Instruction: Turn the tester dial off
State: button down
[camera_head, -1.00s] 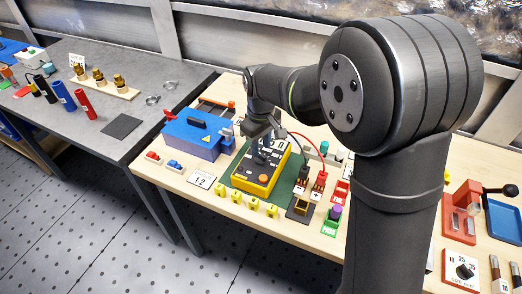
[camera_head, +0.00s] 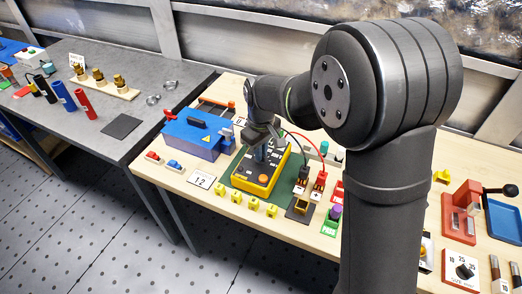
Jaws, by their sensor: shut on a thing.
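The yellow and black tester (camera_head: 246,181) lies on a green mat (camera_head: 292,170) on the wooden bench. An orange round part (camera_head: 263,179) shows on its face near the front. My gripper (camera_head: 261,150) points down over the upper part of the tester's face. Its fingers are shut on the tester dial, which is mostly hidden by the fingers and too small to read. The dial's setting cannot be made out.
A blue box (camera_head: 190,136) stands left of the tester. A card marked 12 (camera_head: 201,179) and several small yellow pieces (camera_head: 237,198) lie in front. My arm hides the bench's middle right.

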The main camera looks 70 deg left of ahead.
jog(key=shift+m, duration=0.3)
jog(key=m, duration=0.5)
jog(key=shift+m, duration=0.4)
dwell(0.4)
jog(key=c, duration=1.5)
grip_release()
jog(key=shift+r, duration=0.1)
notch_tip(320, 180, up, 17)
jog(key=shift+r, duration=0.15)
